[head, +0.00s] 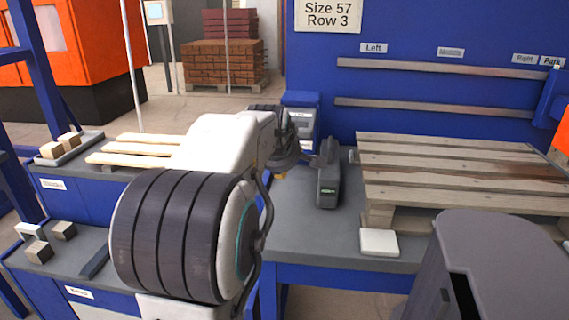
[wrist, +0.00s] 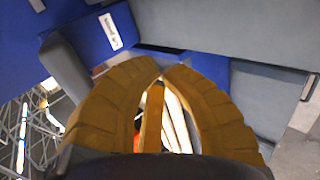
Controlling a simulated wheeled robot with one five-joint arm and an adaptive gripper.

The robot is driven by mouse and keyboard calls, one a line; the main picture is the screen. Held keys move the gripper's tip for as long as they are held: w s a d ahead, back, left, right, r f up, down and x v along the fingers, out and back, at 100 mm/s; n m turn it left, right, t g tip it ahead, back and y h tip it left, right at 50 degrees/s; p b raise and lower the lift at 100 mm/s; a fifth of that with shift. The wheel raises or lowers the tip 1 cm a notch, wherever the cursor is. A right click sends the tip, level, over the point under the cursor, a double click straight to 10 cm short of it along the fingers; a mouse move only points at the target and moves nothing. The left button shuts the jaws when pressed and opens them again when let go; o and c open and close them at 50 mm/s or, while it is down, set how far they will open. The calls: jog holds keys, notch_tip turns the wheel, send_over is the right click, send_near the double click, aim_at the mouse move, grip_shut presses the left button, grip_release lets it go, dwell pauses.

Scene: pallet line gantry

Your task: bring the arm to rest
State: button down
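My arm (head: 190,230) rises in the middle left of the head view and is bent, with its far end reaching over the workbench. My gripper (wrist: 163,70) shows in the wrist view as two ribbed yellow fingers. Their tips meet, with a narrow gap lower down between them, and I see no held object. In the head view the gripper is mostly hidden behind the arm; a small yellow bit shows beside the arm's end.
A grey-topped bench (head: 300,235) carries a dark grey handheld tool (head: 328,180), a white block (head: 379,242) and a wooden pallet (head: 450,160). Light slats (head: 130,160) and small wood blocks lie on the left benches. A blue panel (head: 420,85) with two rails stands behind.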

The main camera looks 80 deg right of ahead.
jog(key=shift+w, duration=0.1)
dwell(0.6)
jog(key=w+a+r+t+y+p, duration=0.25)
jog(key=w+a+p, duration=0.35)
jog(key=w+a, duration=0.5)
jog(key=w+a+r+t+y+p, duration=0.25)
jog(key=w+a+p, duration=0.25)
jog(key=w+a, duration=0.65)
jog(key=s+a+y+p, duration=0.1)
jog(key=s+a+p, duration=0.1)
jog(key=a, duration=0.6)
jog(key=s+a+r+g+y+p, duration=0.1)
jog(key=s+a+y+p, duration=0.1)
jog(key=a, duration=0.7)
jog(key=s+a+r+g+y+p, duration=0.1)
jog(key=s+a+p, duration=0.3)
jog(key=a, duration=0.5)
jog(key=shift+s+a+r+m+p, duration=0.15)
jog(key=shift+s+a+m+p, duration=0.2)
jog(key=shift+p, duration=0.65)
jog(key=shift+w+d, duration=0.1)
jog(key=shift+d, duration=0.2)
